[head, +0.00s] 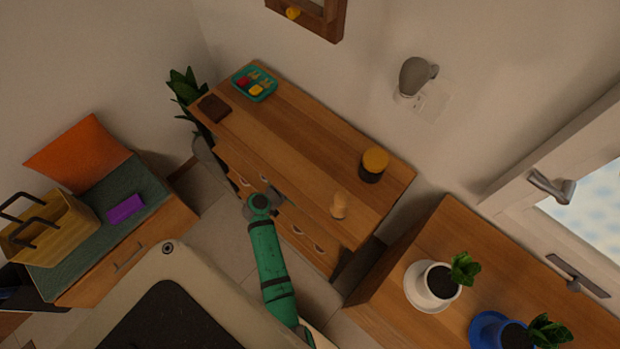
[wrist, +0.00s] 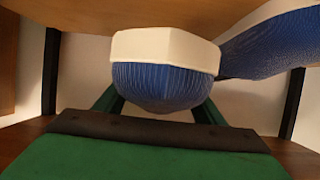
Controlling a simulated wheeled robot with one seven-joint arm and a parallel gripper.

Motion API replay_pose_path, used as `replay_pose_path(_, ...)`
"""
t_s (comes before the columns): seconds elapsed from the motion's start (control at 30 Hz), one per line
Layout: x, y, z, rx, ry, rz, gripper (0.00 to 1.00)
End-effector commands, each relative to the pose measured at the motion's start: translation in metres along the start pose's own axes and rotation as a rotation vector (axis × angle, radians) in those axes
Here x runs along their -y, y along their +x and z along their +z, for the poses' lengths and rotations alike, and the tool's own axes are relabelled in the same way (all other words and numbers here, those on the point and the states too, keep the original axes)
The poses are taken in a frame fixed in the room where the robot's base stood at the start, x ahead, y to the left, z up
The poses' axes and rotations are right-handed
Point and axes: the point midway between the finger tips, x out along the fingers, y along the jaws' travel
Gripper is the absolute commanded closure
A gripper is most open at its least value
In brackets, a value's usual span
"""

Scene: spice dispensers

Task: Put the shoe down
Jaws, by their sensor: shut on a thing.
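A blue ribbed shoe (wrist: 163,86) with a white sole edge fills the middle of the wrist view, its rounded end toward me and the white band uppermost. My gripper (wrist: 160,108) is shut on this shoe, with a dark green finger on each side of its lower part. A second blue ribbed shape (wrist: 272,45) with a pale edge is at the upper right, partly behind the held shoe; I cannot tell if it is another shoe. In the head view I cannot make out the shoe or my fingertips.
In the wrist view, a wooden panel (wrist: 90,12) is overhead and dark upright posts (wrist: 50,70) stand at both sides. In the head view, a wooden dresser (head: 300,135) bears a tray and jars, a bench (head: 145,240) stands left, and potted plants (head: 437,283) stand right.

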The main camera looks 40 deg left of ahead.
Motion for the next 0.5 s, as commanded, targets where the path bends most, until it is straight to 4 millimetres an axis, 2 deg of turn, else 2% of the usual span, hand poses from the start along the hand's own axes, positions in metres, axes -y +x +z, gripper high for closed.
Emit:
replay_pose_path(0.03,0.000,0.001,0.013,0.006,-0.009,-0.002,0.67)
replay_pose_path(0.07,0.000,0.002,0.017,0.006,-0.010,-0.002,0.67)
replay_pose_path(0.27,0.001,0.008,0.030,0.004,-0.006,-0.003,0.67)
replay_pose_path(0.5,0.000,0.019,0.056,0.004,-0.007,-0.002,0.67)
